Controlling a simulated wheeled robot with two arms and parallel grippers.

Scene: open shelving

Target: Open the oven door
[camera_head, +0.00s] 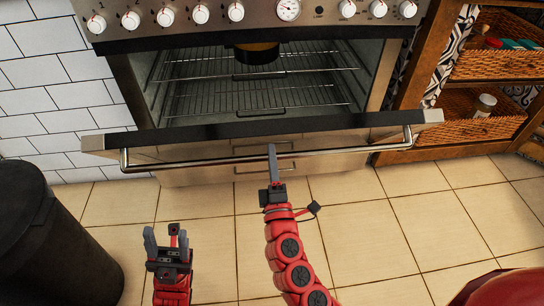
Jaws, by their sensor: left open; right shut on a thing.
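The oven door (190,137) is hinged down and tilted out towards me, with its dark top edge in front of the cavity. The oven interior (200,85) shows above it. The long metal door handle (350,149) runs across the door's front. My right gripper (272,155) is shut on the handle near its middle; the fingers overlap, so the exact contact is partly hidden. My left gripper (166,238) is open and empty, over the floor in front of the door's left part.
Wire racks (310,94) fill the oven, with a dark round pan (257,53) on the upper one. Knobs (201,14) line the panel above. A dark bin (50,245) stands at left. Wooden shelving with baskets (450,130) stands at right. The tiled floor (420,220) is clear.

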